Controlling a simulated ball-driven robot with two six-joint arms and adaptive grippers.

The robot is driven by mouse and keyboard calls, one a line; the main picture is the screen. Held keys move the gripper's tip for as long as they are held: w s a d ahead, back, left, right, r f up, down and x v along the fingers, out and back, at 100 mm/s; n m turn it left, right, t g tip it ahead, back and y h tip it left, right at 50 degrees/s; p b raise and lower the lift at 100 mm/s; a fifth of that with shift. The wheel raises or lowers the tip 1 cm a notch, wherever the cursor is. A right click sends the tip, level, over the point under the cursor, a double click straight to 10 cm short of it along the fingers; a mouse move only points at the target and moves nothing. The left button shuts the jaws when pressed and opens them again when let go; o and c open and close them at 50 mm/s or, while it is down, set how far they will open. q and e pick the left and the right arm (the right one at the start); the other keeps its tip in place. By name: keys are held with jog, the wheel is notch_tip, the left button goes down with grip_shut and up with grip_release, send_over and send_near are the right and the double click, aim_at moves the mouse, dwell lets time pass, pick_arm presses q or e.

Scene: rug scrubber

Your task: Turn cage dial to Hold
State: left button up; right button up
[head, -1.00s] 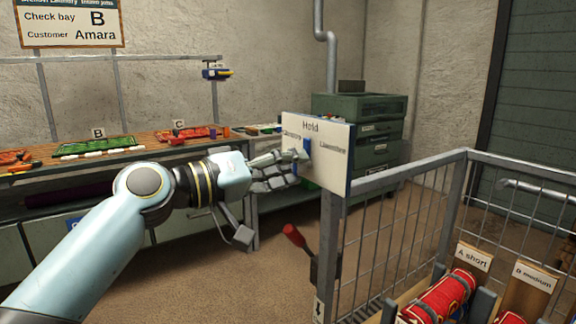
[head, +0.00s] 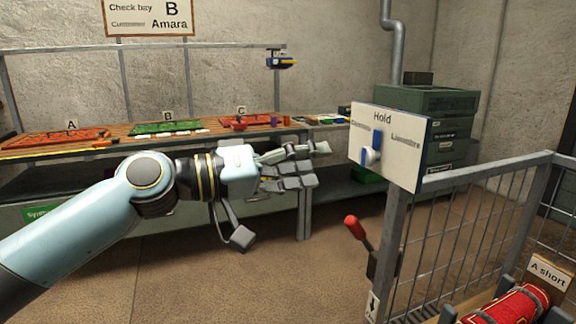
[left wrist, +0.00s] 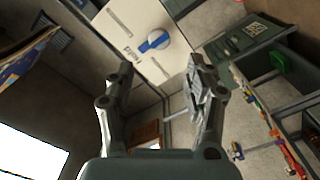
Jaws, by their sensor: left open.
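The cage dial (head: 371,157) has a pale knob with a blue bar. It is on a white panel (head: 405,160) at the cage corner, marked Hold at the top, with smaller words left and right. In the left wrist view the dial (left wrist: 155,41) shows clearly, and its blue bar points toward the Hold word; exact alignment is hard to tell. My left gripper (head: 318,165) is open and empty, left of the panel and apart from the dial. In the left wrist view its fingertips (left wrist: 160,67) are spread below the dial. My right gripper is not in view.
The wire cage (head: 470,215) stands at the right, with a red roll (head: 507,306) by an A short sign. A red-handled lever (head: 355,228) sticks out below the panel. A bench (head: 100,148) with bays A, B, C runs along the wall. Green drawers (head: 440,120) stand behind.

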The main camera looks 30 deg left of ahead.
pick_arm(q)
jog(key=v, duration=0.3)
jog(key=shift+s+a, duration=0.15)
jog(key=shift+f, duration=0.1)
dwell(0.4)
jog(key=a+f+n+y+b, duration=0.1)
jog(key=a+f+n+y, duration=0.15)
jog(key=f, duration=0.95)
jog(key=a+f+n+y+b, duration=0.15)
jog(key=a+f+y, duration=0.25)
jog(key=f, duration=0.8)
jog(key=s+a+f+g+y, duration=0.15)
jog(key=s+f, duration=0.25)
jog(key=f, duration=0.5)
jog(key=s+a+f+g+y, duration=0.1)
jog(key=s+a+f+g, duration=0.2)
jog(key=f, duration=0.7)
jog(key=s+d+f+m+g+y, duration=0.2)
jog(key=s+d+f+g, duration=0.15)
jog(key=s+f, duration=1.2)
jog(key=s+f+m+g, duration=0.2)
jog(key=s+f, duration=0.2)
jog(key=s, duration=0.6)
jog(key=s+f+m+g, duration=0.2)
jog(key=s+f+g, duration=0.1)
jog(key=s, duration=0.7)
jog(key=shift+s+d+f+m+y+b, duration=0.3)
jog(key=shift+s+d+f+m+y, duration=0.05)
jog(key=shift+s+d+m+y, duration=0.1)
